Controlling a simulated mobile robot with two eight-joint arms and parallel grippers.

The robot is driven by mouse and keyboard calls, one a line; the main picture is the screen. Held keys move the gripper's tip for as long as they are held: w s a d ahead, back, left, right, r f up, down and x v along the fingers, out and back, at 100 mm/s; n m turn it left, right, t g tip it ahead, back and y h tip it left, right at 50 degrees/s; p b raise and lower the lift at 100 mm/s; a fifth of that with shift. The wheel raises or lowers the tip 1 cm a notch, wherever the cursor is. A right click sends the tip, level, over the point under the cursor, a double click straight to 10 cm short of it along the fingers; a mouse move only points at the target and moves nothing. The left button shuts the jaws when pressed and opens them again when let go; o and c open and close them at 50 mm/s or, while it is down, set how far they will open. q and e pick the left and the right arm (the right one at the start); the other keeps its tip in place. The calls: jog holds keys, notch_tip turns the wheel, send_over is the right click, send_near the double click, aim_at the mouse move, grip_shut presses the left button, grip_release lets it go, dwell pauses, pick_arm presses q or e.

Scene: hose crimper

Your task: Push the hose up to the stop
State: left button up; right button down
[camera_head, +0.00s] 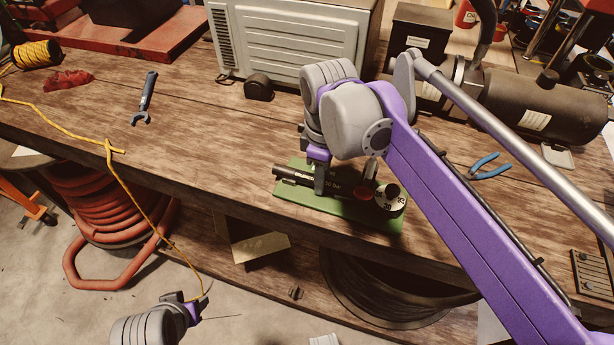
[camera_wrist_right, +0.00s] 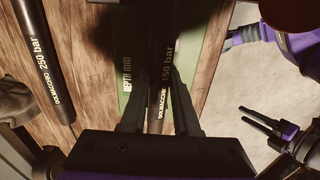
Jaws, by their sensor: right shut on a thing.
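The black hose (camera_head: 291,173) lies along the green base (camera_head: 350,218) of the crimper at the bench's front edge; its "150 bar" print shows in the right wrist view (camera_wrist_right: 168,65). My right gripper (camera_head: 320,187) is shut around the hose, one finger on each side in the wrist view (camera_wrist_right: 157,100). A "DEPTH mm" mark is printed on the base beside it. The stop and hose end cannot be made out.
A second black hose, "250 bar" (camera_wrist_right: 42,70), lies left in the wrist view. A blue wrench (camera_head: 146,98), blue pliers (camera_head: 490,166) and a grey cabinet (camera_head: 295,38) are on the bench. A yellow cord (camera_head: 125,182) hangs over the front edge.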

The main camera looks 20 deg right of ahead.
jog(key=shift+s+d, duration=0.4)
jog(key=shift+d, duration=0.1)
dwell(0.4)
grip_release()
dwell(0.4)
jog(key=shift+r+p, duration=2.1)
jog(key=shift+r, duration=0.5)
jog(key=shift+r+p, duration=1.4)
jog(key=shift+r, duration=0.55)
jog(key=shift+f, duration=0.15)
